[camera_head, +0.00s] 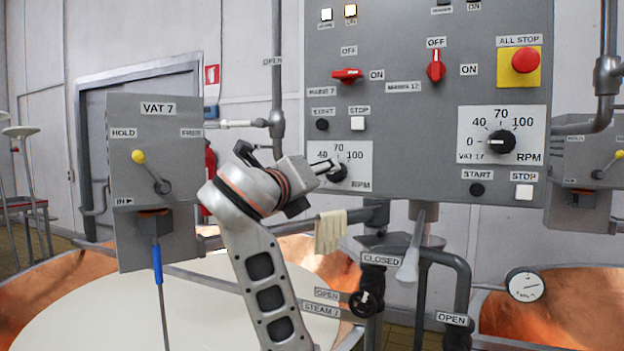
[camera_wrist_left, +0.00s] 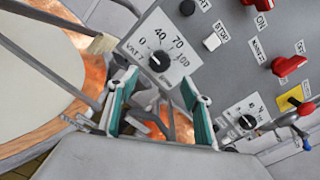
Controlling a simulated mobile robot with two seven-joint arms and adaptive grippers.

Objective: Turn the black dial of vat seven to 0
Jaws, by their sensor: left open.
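The black dial of vat seven (camera_head: 338,172) sits on a white RPM plate at the lower left of the grey panel. In the head view, my left gripper (camera_head: 325,168) is at the dial and partly covers it and its lettering. In the left wrist view, the dial (camera_wrist_left: 159,59) shows just beyond the two teal-sided fingers of my left gripper (camera_wrist_left: 160,80). The fingers are apart, with nothing held between them. I cannot tell clearly which number the dial points to, or whether a finger touches it. My right gripper is not in view.
A similar dial for vat 17 (camera_head: 501,141) is to the right, under the red all-stop button (camera_head: 525,60). A start button (camera_head: 322,124) and a stop button (camera_head: 358,124) are just above the vat seven dial. A cloth (camera_head: 330,231) hangs on the rail below.

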